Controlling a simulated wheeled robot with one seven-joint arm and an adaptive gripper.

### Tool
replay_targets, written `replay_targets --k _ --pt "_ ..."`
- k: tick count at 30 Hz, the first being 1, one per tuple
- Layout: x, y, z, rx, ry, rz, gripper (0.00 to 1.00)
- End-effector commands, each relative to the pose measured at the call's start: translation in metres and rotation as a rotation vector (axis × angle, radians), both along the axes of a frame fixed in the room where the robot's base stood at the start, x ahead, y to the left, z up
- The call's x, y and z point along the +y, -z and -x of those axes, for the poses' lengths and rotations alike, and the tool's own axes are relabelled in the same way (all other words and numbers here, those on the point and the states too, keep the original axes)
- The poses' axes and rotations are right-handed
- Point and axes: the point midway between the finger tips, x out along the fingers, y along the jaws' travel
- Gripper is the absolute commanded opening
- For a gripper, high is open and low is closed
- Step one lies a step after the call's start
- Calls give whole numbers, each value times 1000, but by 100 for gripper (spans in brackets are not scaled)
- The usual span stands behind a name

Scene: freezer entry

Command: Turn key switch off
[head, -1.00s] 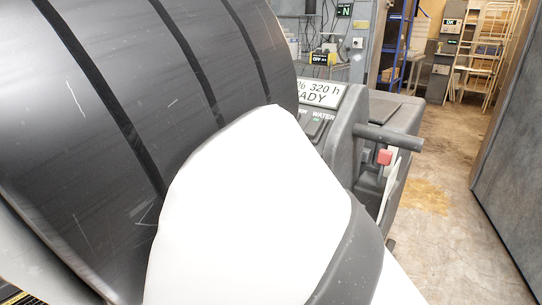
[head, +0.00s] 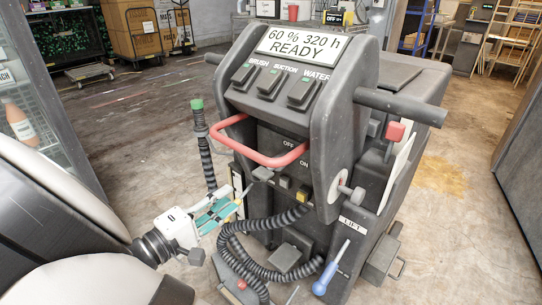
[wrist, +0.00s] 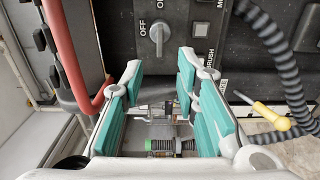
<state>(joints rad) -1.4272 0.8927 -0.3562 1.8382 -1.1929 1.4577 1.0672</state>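The key switch (wrist: 157,36) is a grey knob on the dark panel, with OFF beside it to the left and ON above it in the wrist view. Its grip lies roughly along the line toward ON. In the head view, a small dark grip (head: 263,173) below the red handle looks like this key. My gripper (wrist: 161,78) is open and empty; its teal-padded fingers lie to either side of the key in the picture, apart from it. In the head view my gripper (head: 232,205) is left of the panel, partly blending with clutter behind.
The red bail handle (head: 262,150) juts out above the panel and shows at left in the wrist view (wrist: 72,55). A coiled black hose (head: 265,230) hangs below. A blue-handled lever (head: 328,280) and side bar (head: 405,106) are at right.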

Motion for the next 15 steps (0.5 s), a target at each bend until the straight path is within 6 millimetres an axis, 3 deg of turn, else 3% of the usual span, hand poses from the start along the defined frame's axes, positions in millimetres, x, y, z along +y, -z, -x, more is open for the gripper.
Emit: replay_targets --k 15 --pt "-61 2 -76 1 6 0 28"
